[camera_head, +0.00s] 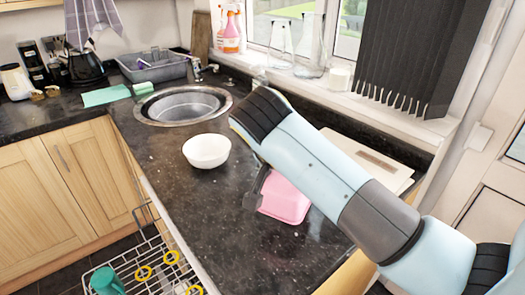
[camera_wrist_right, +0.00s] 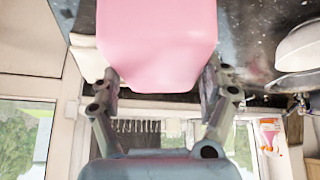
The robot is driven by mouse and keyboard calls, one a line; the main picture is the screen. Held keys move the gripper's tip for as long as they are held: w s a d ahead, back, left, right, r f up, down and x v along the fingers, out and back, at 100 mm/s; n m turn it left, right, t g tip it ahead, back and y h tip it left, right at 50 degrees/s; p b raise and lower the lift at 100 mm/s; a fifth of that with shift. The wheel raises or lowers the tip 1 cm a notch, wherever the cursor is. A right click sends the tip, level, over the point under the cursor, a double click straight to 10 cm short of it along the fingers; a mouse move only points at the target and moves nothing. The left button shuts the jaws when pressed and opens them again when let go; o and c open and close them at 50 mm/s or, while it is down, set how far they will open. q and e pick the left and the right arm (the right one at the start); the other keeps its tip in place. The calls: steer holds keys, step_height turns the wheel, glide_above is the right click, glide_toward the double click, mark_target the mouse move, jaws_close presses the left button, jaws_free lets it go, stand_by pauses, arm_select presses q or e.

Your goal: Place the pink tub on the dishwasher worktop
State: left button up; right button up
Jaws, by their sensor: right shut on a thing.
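The pink tub (camera_head: 285,203) is over the near part of the dark speckled worktop (camera_head: 208,215), partly covered by my right arm. I cannot tell whether it touches the worktop or is held just above it. My right gripper (camera_head: 258,188) is at the tub's left side, mostly hidden behind its own arm. In the right wrist view the tub (camera_wrist_right: 158,40) sits between the two fingers of the gripper (camera_wrist_right: 160,84), which is shut on it. My left gripper is not in view.
A white bowl (camera_head: 206,151) stands left of the tub, before the round sink (camera_head: 183,104). A pale flat box (camera_head: 372,158) lies behind my arm by the sill. An open dishwasher rack (camera_head: 150,262) with a green cup (camera_head: 106,281) is below the worktop's left edge. Worktop left of the tub is clear.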

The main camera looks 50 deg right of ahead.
mark_target(272, 173)
steer(key=w, duration=0.1)
steer(key=w+f, duration=0.2)
steer(key=shift+w+a+f, duration=0.25)
steer(key=shift+w, duration=0.15)
steer(key=shift+w+f, duration=0.15)
steer(key=shift+f, duration=0.05)
steer(key=shift+f+p, duration=0.35)
steer(key=shift+f, duration=1.6)
steer(key=o, duration=1.1)
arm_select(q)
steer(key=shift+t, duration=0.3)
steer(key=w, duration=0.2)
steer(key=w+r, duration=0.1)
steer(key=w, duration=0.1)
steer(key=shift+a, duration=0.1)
